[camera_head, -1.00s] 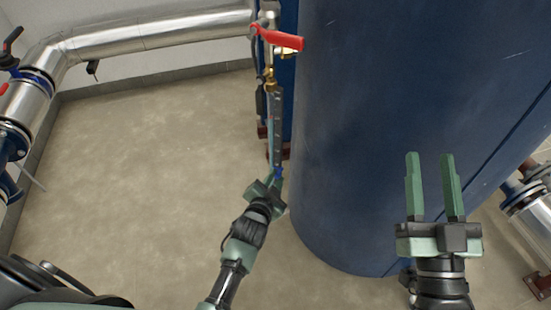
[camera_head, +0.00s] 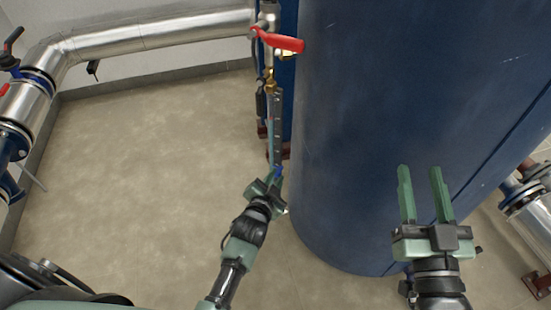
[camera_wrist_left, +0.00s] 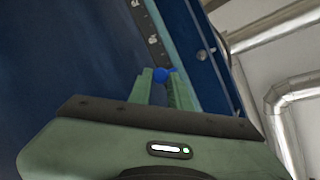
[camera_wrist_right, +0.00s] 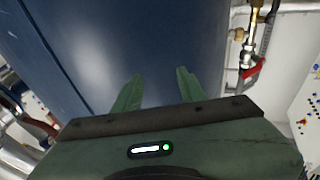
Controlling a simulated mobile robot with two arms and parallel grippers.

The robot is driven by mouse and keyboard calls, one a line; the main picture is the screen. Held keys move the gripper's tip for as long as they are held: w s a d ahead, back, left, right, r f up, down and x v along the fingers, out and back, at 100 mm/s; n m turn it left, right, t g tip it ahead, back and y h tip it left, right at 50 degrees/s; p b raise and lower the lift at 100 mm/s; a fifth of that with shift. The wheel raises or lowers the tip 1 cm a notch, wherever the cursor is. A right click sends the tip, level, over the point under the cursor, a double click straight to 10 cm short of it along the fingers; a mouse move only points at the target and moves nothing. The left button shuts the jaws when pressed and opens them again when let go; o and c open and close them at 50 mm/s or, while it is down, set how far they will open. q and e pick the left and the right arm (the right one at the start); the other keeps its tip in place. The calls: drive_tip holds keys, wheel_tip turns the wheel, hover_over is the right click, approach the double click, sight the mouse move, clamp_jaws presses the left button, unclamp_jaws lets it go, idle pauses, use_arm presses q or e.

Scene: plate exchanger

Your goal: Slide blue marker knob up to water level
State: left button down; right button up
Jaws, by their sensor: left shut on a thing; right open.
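The blue marker knob (camera_wrist_left: 161,75) shows between the fingertips of my left gripper (camera_wrist_left: 160,80) in the left wrist view. My left gripper is shut on it. The knob sits on the dark level gauge strip (camera_wrist_left: 150,32), which has pale markings. In the head view the gauge (camera_head: 277,122) stands upright beside the blue tank, and my left gripper (camera_head: 275,180) is at its lower part. The water level cannot be made out. My right gripper (camera_head: 423,190) is open and empty in front of the tank; its fingers also show in the right wrist view (camera_wrist_right: 158,90).
The large blue tank (camera_head: 390,120) fills the right side. A red valve handle (camera_head: 280,42) and brass fittings are above the gauge. Silver pipes (camera_head: 150,38) run along the back and left. The floor (camera_head: 150,180) at left is clear.

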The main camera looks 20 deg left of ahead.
drive_tip(key=shift+s+d+f+g+h+p, duration=1.2)
drive_tip(key=shift+f+g, duration=2.2)
drive_tip(key=shift+f, duration=2.4)
drive_tip(key=s+d+f+g+h+p, duration=0.2)
drive_tip(key=s+d+f+g+p, duration=0.1)
drive_tip(key=s+f+g, duration=0.4)
drive_tip(key=shift+s+d+f+m+g, duration=0.4)
drive_tip(key=shift+s+f, duration=0.4)
drive_tip(key=shift+s, duration=1)
drive_tip(key=shift+s+d, duration=0.1)
